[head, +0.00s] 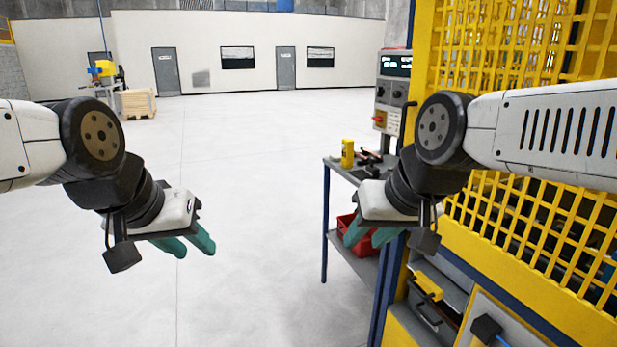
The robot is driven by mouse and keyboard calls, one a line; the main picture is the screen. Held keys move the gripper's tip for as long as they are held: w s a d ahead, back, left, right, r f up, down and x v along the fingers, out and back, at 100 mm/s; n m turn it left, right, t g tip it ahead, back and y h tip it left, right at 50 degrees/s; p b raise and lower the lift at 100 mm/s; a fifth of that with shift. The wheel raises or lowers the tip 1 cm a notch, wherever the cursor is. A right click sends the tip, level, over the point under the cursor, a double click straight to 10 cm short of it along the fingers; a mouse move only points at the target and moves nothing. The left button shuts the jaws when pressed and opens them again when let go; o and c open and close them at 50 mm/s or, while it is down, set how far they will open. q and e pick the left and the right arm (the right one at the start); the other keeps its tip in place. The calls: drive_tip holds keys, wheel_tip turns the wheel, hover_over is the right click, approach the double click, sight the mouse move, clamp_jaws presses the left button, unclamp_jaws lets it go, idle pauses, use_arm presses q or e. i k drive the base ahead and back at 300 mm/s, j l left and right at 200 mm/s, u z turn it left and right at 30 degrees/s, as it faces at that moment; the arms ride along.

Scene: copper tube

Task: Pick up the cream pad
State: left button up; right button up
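I cannot make out a cream pad in the head view. My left gripper (196,251) hangs over the open floor at the left, with its two green fingers apart and nothing between them. My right gripper (362,240) is in front of the small workbench, also with its green fingers apart and empty. It hides part of the bench and of the red bin on the lower shelf.
The workbench (325,215) holds a yellow device (347,153) and dark tools. A red bin (344,224) is below. A yellow mesh machine guard (500,40) and a control panel (393,92) stand at the right. The pale floor (250,180) is clear.

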sight(334, 157)
drive_tip(key=i+j+z, duration=0.1)
drive_tip(key=i+z, duration=0.35)
drive_tip(key=z, duration=2.55)
drive_tip(key=u, duration=2.5)
drive_tip(key=i+u, duration=0.2)
drive_tip(key=i, duration=0.9)
drive_tip(key=i+u, duration=0.15)
drive_tip(key=i, duration=0.9)
